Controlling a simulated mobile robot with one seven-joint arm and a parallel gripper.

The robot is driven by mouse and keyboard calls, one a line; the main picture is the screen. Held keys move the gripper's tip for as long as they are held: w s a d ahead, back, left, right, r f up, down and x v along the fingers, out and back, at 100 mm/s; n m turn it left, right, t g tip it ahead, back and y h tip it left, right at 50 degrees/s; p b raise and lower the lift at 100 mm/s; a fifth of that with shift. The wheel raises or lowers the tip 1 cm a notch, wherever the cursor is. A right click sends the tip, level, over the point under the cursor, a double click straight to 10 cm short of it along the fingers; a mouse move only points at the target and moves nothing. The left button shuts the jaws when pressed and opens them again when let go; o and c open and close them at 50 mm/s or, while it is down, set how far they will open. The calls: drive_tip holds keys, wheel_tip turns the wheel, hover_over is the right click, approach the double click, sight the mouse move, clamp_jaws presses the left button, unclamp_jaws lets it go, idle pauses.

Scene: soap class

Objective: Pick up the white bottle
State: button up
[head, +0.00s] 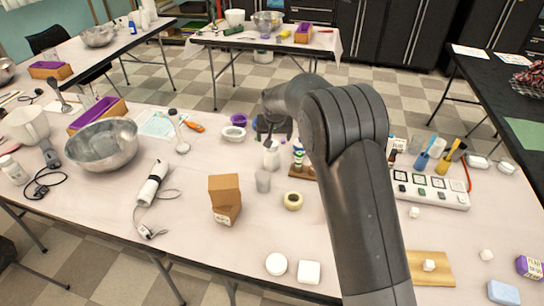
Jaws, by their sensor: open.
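A small white bottle (271,158) stands upright on the near table, around the middle of the head view. My gripper (273,139) is open and points down just above it. The gripper hides the bottle's top, and I cannot tell whether the fingers are around the neck or only above it.

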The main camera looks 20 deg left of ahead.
sight(272, 152)
drive_tip(key=x, duration=0.4)
drive_tip(key=a+x, duration=0.1)
drive_tip(key=x, duration=0.2)
drive_tip(key=shift+s, duration=0.15)
drive_tip(key=shift+d+x, duration=0.15)
drive_tip(key=shift+x, duration=1.15)
drive_tip(key=shift+d+x, duration=0.15)
drive_tip(key=shift+x, duration=1.2)
drive_tip(key=shift+s, duration=0.15)
drive_tip(key=shift+c, duration=0.4)
drive_tip(key=c, duration=1.1)
drive_tip(key=shift+c, duration=0.2)
